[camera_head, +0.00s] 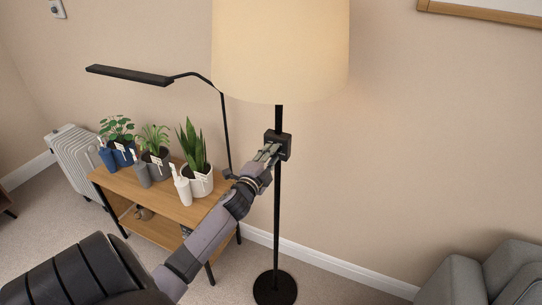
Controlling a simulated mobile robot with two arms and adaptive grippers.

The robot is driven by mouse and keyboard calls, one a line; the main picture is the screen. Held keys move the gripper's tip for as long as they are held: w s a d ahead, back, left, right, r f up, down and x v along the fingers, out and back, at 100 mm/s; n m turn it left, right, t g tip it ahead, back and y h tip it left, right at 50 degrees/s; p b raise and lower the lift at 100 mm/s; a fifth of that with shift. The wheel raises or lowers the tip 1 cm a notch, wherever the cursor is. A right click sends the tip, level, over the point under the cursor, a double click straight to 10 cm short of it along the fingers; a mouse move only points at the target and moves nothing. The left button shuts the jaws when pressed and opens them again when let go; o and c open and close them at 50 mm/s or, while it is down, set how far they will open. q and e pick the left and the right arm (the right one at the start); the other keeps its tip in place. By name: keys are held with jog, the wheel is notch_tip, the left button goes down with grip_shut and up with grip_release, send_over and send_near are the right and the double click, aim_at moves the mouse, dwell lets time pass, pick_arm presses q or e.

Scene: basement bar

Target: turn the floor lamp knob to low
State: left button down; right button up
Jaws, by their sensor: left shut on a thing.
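The floor lamp has a cream shade (280,50), a thin black pole (278,215) and a round black base (275,288) on the carpet. A black switch box (286,144) sits on the pole below the shade. My left gripper (271,150) is at the near left side of this box, shut on the lamp knob. The knob itself is hidden by the fingers, so its setting cannot be read. The shade looks warm and lit. My right gripper is not in view.
A wooden shelf unit (127,198) with several potted plants stands left of the lamp. A black desk-type lamp (130,75) arches over it. A grey sofa (490,275) is at the lower right. Carpet between lamp and sofa is clear.

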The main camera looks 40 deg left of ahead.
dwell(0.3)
pick_arm(q)
jog(key=c, duration=1.2)
grip_release()
jog(key=shift+c, duration=0.2)
jog(key=v, duration=1.2)
